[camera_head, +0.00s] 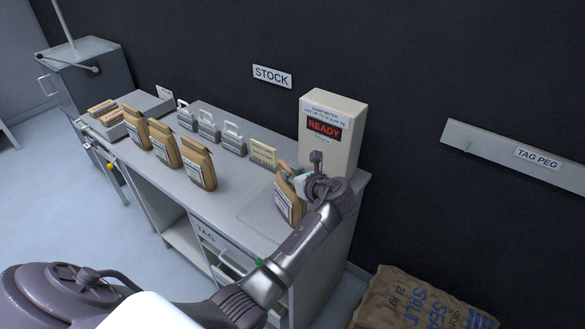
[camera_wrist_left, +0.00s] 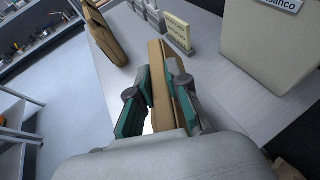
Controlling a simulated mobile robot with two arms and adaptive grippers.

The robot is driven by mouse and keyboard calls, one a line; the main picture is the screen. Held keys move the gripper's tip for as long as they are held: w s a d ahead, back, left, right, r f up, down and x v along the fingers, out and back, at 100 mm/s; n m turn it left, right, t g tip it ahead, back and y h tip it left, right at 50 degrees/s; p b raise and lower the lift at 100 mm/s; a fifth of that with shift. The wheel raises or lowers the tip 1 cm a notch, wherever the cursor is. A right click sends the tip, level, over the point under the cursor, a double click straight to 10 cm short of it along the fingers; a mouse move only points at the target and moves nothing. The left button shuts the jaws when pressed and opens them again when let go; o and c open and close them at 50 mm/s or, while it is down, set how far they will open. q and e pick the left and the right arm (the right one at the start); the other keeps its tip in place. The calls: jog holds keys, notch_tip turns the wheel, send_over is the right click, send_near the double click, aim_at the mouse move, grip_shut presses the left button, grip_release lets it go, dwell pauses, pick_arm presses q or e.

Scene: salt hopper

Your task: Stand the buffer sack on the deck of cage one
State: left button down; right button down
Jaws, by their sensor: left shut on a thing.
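My left gripper (camera_head: 303,184) is shut on a brown paper sack (camera_head: 286,207) with a white label on its front. The sack stands upright at the right end of the grey counter, in front of the damp meter. I cannot tell whether its base touches the counter. In the left wrist view the sack's top (camera_wrist_left: 156,55) shows between the two green-padded fingers (camera_wrist_left: 160,88). Its label is too small to read, so I cannot tell if it is the buffer sack. My right gripper is not in view. I cannot make out cage one or its deck.
Three similar sacks (camera_head: 165,145) stand in a row on the counter (camera_head: 240,195). Several grey weights (camera_head: 208,127) and a yellowish card (camera_head: 263,153) stand behind. The damp meter (camera_head: 343,115) reads READY. A large sea salt sack (camera_head: 400,300) lies low at right.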

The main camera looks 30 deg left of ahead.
pick_arm(q)
jog(key=shift+r, duration=0.2)
jog(key=c, duration=1.4)
grip_release()
jog(key=shift+f, duration=0.2)
jog(key=shift+o, duration=1.3)
jog(key=shift+s, duration=0.1)
jog(key=shift+r, duration=0.1)
jog(key=b+v, duration=0.1)
jog(key=v, duration=1.1)
